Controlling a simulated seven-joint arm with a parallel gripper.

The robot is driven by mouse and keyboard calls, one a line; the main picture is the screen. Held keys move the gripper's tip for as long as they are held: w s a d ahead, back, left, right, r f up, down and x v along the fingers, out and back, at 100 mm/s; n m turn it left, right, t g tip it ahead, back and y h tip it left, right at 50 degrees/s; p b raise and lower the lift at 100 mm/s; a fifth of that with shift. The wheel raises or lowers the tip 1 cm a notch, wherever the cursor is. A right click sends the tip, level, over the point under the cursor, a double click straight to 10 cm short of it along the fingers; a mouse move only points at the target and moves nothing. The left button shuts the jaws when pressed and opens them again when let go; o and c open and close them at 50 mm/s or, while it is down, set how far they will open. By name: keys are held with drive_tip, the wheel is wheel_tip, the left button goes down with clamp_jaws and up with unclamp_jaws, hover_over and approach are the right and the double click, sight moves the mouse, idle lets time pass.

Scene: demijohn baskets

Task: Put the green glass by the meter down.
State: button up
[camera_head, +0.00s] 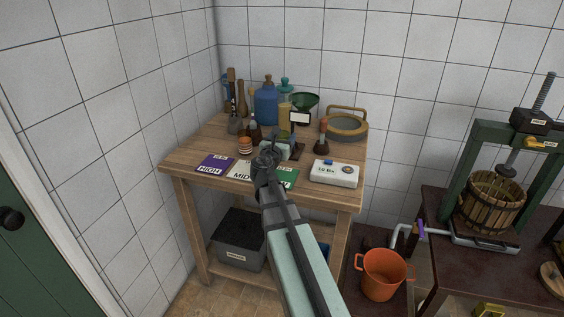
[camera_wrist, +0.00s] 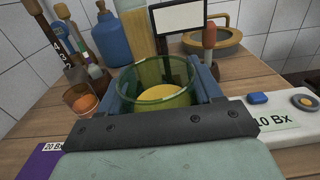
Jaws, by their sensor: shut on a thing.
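The green glass (camera_wrist: 155,98) is a clear green tumbler with yellow content, seen upright in the wrist view. My gripper (camera_wrist: 164,80) is shut on it, with one blue-grey finger on each side. In the head view my gripper (camera_head: 270,156) is over the front middle of the wooden table, and my arm hides most of the glass. The meter (camera_head: 334,173), a white box with a blue button, lies at the front right of the table. It also shows right of the glass in the wrist view (camera_wrist: 285,122), with "10 Bx" on it. I cannot tell whether the glass touches the tabletop.
A purple HIGH card (camera_head: 214,164), a MID card (camera_head: 240,172) and a green card (camera_head: 289,178) lie along the front. An orange-filled small glass (camera_head: 245,145) stands left.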

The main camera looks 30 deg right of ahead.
drive_tip(key=shift+f, duration=3.75)
drive_tip(key=shift+f, duration=0.1)
drive_tip(key=o, duration=1.3)
drive_tip(key=shift+c, duration=0.2)
drive_tip(key=shift+v, duration=3.8)
drive_tip(key=shift+w, duration=0.1)
